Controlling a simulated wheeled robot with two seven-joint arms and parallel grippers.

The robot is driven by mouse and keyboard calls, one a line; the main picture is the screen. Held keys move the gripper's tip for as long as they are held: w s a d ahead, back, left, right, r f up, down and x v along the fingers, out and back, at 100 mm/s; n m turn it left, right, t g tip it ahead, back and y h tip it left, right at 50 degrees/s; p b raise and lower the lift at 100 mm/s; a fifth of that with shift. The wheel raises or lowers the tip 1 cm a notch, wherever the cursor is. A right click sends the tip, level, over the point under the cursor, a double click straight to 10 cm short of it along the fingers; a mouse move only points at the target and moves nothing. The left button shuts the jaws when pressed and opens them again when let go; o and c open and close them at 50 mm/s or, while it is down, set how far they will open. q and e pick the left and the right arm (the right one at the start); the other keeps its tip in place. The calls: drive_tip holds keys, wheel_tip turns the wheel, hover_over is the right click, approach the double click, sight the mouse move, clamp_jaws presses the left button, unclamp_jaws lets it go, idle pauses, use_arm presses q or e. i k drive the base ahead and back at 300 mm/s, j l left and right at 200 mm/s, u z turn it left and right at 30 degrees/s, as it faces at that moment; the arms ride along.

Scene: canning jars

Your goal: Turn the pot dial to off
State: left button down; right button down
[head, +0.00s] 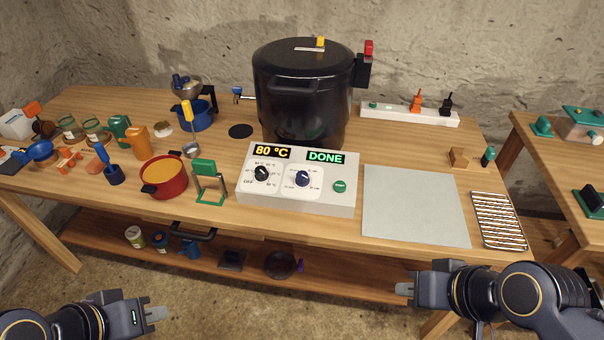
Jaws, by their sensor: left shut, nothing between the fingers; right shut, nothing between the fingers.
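The black canning pot (303,95) stands at the back middle of the wooden table, lid on. In front of it is a white control box (300,192). Its displays read "80 °C" in orange and "DONE" in green. It carries a black dial (261,173) on the left, a dark blue dial (303,178) in the middle and a green button (340,186) on the right. The dial markings are too small to read surely. My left gripper (157,314) is shut and empty at the lower left. My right gripper (404,288) is shut and empty before the table's front edge. Both are well apart from the dials.
A red pot (164,182) and a green stand (207,182) are left of the control box. A grey mat (415,205) and a wire rack (497,220) lie to the right. A power strip (410,113) is behind. Jars and tools crowd the left. A lower shelf holds several items.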

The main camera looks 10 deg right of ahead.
sight(262, 175)
drive_tip(key=i+u, duration=0.15)
drive_tip(key=u, duration=0.2)
drive_tip(key=i+u, duration=0.15)
drive_tip(key=u, duration=0.25)
drive_tip(key=i+u, duration=0.15)
drive_tip(key=u, duration=0.2)
